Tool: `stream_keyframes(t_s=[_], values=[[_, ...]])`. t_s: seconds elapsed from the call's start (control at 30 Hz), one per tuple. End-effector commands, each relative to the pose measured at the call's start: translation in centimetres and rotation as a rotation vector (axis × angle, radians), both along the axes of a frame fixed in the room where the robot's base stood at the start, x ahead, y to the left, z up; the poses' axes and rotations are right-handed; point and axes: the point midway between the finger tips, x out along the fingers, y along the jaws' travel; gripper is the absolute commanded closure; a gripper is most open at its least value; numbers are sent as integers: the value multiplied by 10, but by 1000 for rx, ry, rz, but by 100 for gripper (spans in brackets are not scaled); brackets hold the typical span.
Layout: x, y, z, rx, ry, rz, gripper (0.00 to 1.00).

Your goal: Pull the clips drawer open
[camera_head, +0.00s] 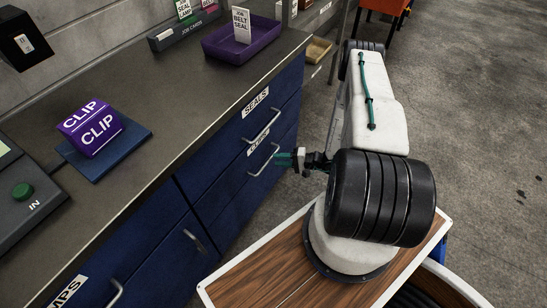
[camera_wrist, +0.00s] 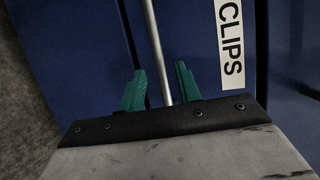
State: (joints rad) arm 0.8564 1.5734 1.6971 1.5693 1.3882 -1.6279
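The clips drawer is a blue drawer front under the counter; its white CLIPS label (camera_wrist: 230,45) is clear in the wrist view and partly covered by the handle above in the head view. Its metal bar handle (camera_head: 263,160) also shows in the wrist view (camera_wrist: 152,35). The drawer looks flush with the cabinet. My gripper (camera_head: 284,160) is at this handle. In the wrist view its green fingers (camera_wrist: 161,88) stand on either side of the bar, with a small gap visible on both sides. The gripper is open, with the bar between the fingers.
The SEALS drawer (camera_head: 255,103) and its handle are just above. On the counter (camera_head: 165,110) stand a purple CLIP box (camera_head: 92,128) on a blue pad, a purple BELT SEAL tray (camera_head: 240,45) and a job cards holder (camera_head: 175,38). Grey floor lies open at right.

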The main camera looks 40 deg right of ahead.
Motion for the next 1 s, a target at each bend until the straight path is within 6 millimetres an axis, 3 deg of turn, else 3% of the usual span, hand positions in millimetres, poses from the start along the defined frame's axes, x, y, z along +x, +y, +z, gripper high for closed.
stream_keyframes(t_s=[0.3,0.67,0.8,0.87,0.9,0.93,1.0], values=[[34,35,-8,1,1,11,66],[38,37,-9,1,1,7,66],[38,37,-9,1,1,7,100],[38,37,-9,1,1,7,100],[37,-18,-9,-11,-9,-12,100],[38,5,-9,-2,-2,1,100],[37,20,-8,0,0,1,100]])
